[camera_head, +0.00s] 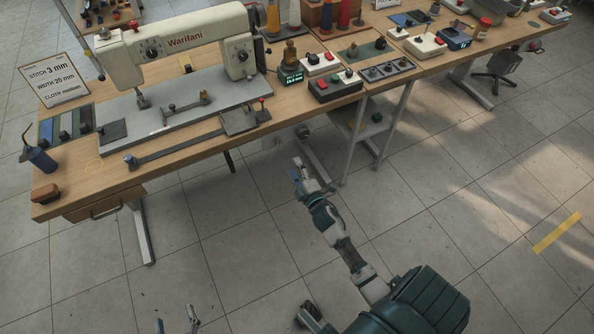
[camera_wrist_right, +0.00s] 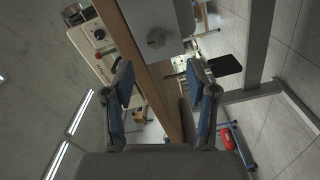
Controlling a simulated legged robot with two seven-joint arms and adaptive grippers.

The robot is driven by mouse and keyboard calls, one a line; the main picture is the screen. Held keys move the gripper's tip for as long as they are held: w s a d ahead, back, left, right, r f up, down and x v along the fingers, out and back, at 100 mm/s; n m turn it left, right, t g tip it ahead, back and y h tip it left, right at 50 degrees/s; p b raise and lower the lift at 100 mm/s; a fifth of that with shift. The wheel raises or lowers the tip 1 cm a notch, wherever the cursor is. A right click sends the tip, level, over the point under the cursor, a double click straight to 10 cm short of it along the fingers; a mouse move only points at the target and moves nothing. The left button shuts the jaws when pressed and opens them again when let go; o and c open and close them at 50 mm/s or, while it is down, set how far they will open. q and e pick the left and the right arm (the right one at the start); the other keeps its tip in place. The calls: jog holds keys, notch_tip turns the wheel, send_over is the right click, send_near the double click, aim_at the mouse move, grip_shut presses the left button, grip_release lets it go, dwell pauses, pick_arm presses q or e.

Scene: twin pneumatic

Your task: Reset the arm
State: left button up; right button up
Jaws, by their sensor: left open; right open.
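My right arm reaches up from the lower right in the head view, and its gripper (camera_head: 305,172) is held over the floor in front of the table edge. In the right wrist view the right gripper (camera_wrist_right: 162,88) shows two blue-padded fingers spread apart with nothing between them. My left gripper (camera_head: 177,322) shows only its fingertips at the bottom edge of the head view, spread apart and empty over the floor. The rest of the left arm is mostly out of view. Both grippers are apart from the table.
A long wooden worktable (camera_head: 75,190) crosses the upper part of the view. Tiled floor in front is mostly clear.

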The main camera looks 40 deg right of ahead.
jog(key=shift+s+a, duration=0.1)
jog(key=shift+s, duration=0.45)
